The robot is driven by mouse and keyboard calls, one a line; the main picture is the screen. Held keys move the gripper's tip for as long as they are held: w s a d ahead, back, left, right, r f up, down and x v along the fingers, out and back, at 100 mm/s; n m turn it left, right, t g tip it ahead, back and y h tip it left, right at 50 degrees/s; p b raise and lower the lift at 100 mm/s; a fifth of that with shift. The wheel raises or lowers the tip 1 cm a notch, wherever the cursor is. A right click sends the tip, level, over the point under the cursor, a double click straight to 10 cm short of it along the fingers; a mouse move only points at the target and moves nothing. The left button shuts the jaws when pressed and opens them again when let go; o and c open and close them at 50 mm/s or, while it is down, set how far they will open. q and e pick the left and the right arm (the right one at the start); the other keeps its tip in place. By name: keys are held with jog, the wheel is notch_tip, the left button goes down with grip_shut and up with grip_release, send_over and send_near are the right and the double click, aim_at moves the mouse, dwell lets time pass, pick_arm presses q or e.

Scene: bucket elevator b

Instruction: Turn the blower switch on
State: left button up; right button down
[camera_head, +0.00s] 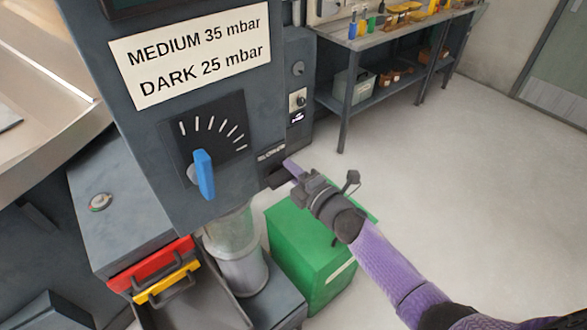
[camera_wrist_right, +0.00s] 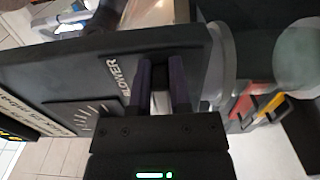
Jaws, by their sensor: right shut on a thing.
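The grey machine cabinet (camera_head: 240,110) fills the left and middle of the head view. The BLOWER label (camera_head: 271,154) is low on its front face, near the right edge; it also reads in the right wrist view (camera_wrist_right: 118,77). My right gripper (camera_head: 287,166) reaches in from the lower right, its fingertips at the cabinet beside this label. In the right wrist view its two dark fingers (camera_wrist_right: 162,85) are shut on the blower switch, which they mostly hide; a pale strip shows between them. The switch's setting cannot be told. My left gripper is not in view.
A blue-handled dial (camera_head: 203,174) is left of the label. Below are a clear tube (camera_head: 233,235), red (camera_head: 150,264) and yellow (camera_head: 166,285) handles, and a green box (camera_head: 310,250) close under my right arm. A workbench (camera_head: 385,35) stands behind; floor at right is clear.

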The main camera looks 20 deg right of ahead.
jog(key=shift+s+a+f, duration=0.15)
jog(key=shift+a+f, duration=0.05)
jog(key=shift+f, duration=0.15)
